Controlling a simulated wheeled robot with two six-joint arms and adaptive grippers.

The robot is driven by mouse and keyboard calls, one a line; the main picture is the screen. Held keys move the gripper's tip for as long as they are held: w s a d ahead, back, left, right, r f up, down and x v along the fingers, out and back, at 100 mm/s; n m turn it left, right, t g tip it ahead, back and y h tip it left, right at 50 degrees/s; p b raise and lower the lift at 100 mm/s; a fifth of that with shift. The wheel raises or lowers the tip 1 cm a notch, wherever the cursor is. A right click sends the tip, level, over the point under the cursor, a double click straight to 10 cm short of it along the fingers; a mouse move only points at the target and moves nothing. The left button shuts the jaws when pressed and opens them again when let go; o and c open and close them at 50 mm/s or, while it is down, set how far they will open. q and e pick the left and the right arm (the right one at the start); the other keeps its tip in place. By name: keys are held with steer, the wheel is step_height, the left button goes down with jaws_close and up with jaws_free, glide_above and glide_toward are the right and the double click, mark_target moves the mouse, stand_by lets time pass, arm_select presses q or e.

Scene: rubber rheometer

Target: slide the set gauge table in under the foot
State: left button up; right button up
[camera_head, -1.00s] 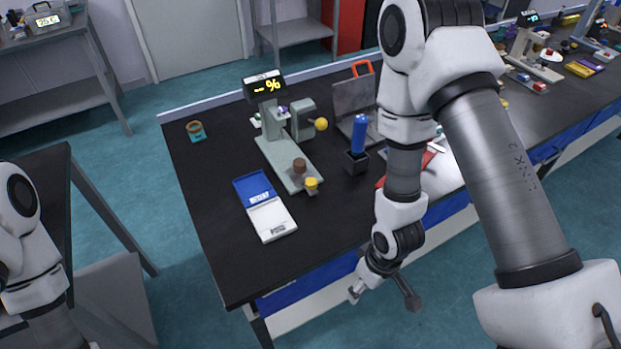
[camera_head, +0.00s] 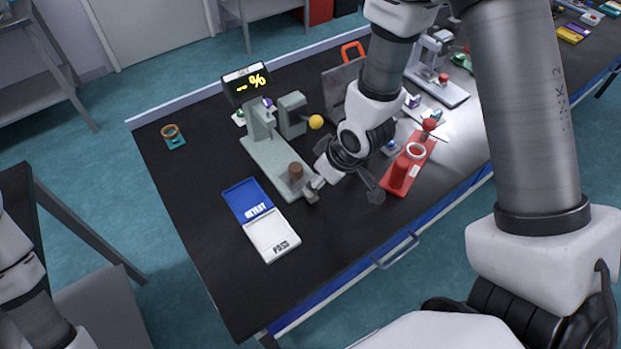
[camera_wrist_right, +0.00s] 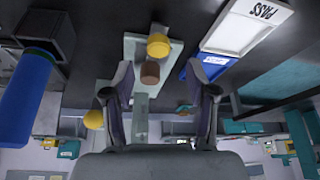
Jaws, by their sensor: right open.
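A grey-green instrument (camera_head: 262,148) with a display reading "-- %" stands on the black bench. A brown cylinder (camera_head: 296,171) sits at the front end of its base. The wrist view shows a yellow knob (camera_wrist_right: 158,46) beside the brown cylinder (camera_wrist_right: 150,72). My right gripper (camera_head: 315,188) is at this front end and hides the knob in the head view. In the wrist view its fingers (camera_wrist_right: 163,82) are open, with nothing held between them. Another stand (camera_head: 436,72) with a red knob is farther right; I cannot tell which stand is the set gauge. My left gripper is out of view.
A blue and white tray (camera_head: 262,220) marked RETEST and PASS lies left of my right gripper. A yellow ball (camera_head: 316,122) sticks out from the instrument. A red fixture (camera_head: 408,166) stands to the right.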

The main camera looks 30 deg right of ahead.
mark_target(301, 182)
steer(key=x, duration=0.5)
steer(key=shift+w, duration=0.4)
steer(key=shift+w+f, duration=0.25)
steer(key=shift+f, duration=0.05)
steer(key=shift+s+r, duration=0.15)
steer(key=shift+s, duration=0.15)
steer(key=shift+s+r, duration=0.1)
steer(key=shift+s, duration=0.1)
steer(key=c, duration=0.9)
steer(key=shift+w, duration=0.15)
jaws_close()
steer(key=w+p, duration=0.3)
steer(key=w+a+p, duration=0.1)
steer(key=w+p, duration=0.2)
steer(key=w, duration=0.1)
steer(key=w+p, duration=0.3)
steer(key=shift+w+a+r, duration=0.15)
steer(key=shift+w+a, duration=0.1)
steer(key=shift+w, duration=0.3)
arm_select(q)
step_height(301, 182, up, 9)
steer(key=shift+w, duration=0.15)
